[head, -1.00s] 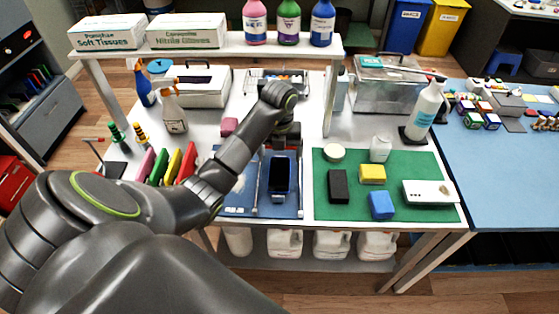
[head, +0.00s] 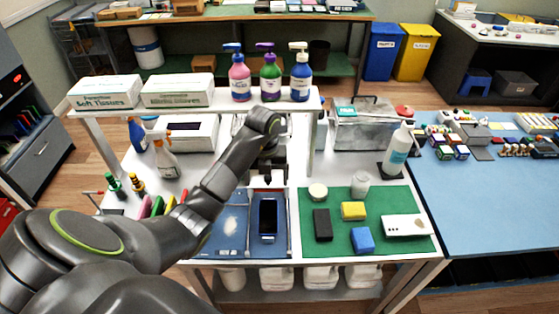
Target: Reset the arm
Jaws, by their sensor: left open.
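My left arm reaches in from the left, over the white workbench. My left gripper (head: 267,177) points down at the far end of the blue mat, just beyond the phone, and its jaws are apart with nothing seen between them. The dark phone (head: 268,217) with a blue edge lies on the blue mat (head: 237,250), between two thin pale rails. A whitish smudge shows on the mat to the left of the phone. My right gripper is not in this view.
A green mat (head: 389,246) to the right holds a black block (head: 322,225), a yellow block (head: 353,211), a blue block (head: 362,240) and a white box (head: 405,226). Spray bottles (head: 160,155) stand at the left. A raised shelf (head: 200,107) spans the back.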

